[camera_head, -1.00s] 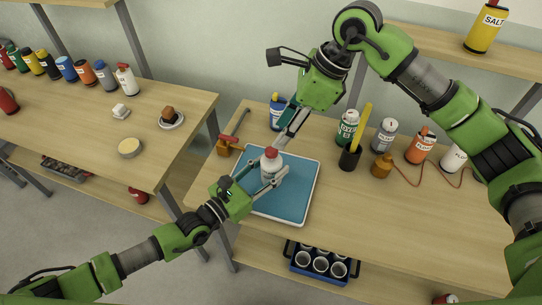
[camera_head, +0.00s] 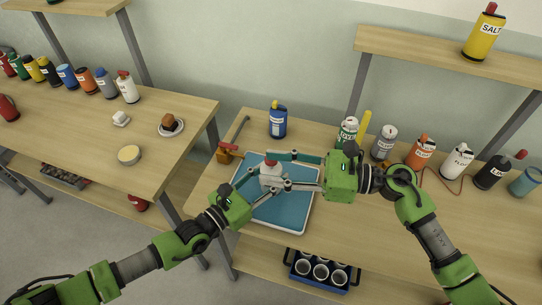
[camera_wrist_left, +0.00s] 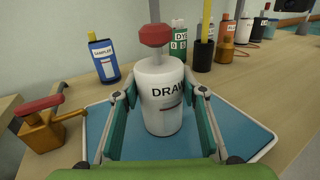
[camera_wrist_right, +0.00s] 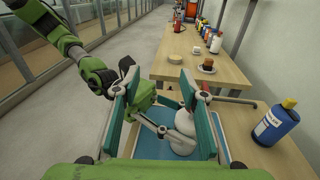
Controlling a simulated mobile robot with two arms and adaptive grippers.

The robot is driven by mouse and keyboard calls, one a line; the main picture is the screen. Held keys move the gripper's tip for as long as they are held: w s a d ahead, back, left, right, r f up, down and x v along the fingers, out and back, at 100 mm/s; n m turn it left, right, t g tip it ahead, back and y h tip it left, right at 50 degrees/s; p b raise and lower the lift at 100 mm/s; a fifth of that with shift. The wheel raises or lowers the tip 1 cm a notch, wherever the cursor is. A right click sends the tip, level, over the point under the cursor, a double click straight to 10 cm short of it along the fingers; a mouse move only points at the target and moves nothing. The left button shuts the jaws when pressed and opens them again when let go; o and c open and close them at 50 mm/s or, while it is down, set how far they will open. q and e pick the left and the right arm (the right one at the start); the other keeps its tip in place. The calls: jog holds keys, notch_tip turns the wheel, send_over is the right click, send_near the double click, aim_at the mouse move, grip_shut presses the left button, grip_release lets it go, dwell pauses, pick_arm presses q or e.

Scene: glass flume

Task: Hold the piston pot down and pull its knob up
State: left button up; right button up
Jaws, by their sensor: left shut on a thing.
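The piston pot (camera_wrist_left: 161,97) is a white upright cylinder lettered "DRAW", with a red knob (camera_wrist_left: 154,36) on top. It stands on the blue tray (camera_head: 292,214); its knob also shows in the head view (camera_head: 271,161). My left gripper (camera_wrist_left: 160,112) is shut on the pot's body, one finger on each side. My right gripper (camera_head: 280,170) comes in from the right, open, its fingers spread above the pot in the head view. In the right wrist view the white pot (camera_wrist_right: 184,132) shows beyond and below the open fingers; the red knob is not clear there.
A brass pump with a red handle (camera_wrist_left: 43,130) stands at the tray's left edge. A blue bottle (camera_head: 278,121) stands behind the tray. Several bottles and cans line the back right, including a green one (camera_head: 346,132). The table's front right (camera_head: 410,225) is clear.

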aim_at(271, 162)
jog(key=d+f+m+t+h, duration=0.2)
jog(key=d+f+m+t, duration=0.3)
jog(key=d, duration=0.4)
jog(key=shift+n+t, duration=0.5)
jog(key=shift+t, duration=0.1)
jog(key=x, duration=1.2)
jog(key=shift+a+r, duration=0.1)
jog(key=shift+r, duration=0.15)
jog(key=shift+c, duration=0.3)
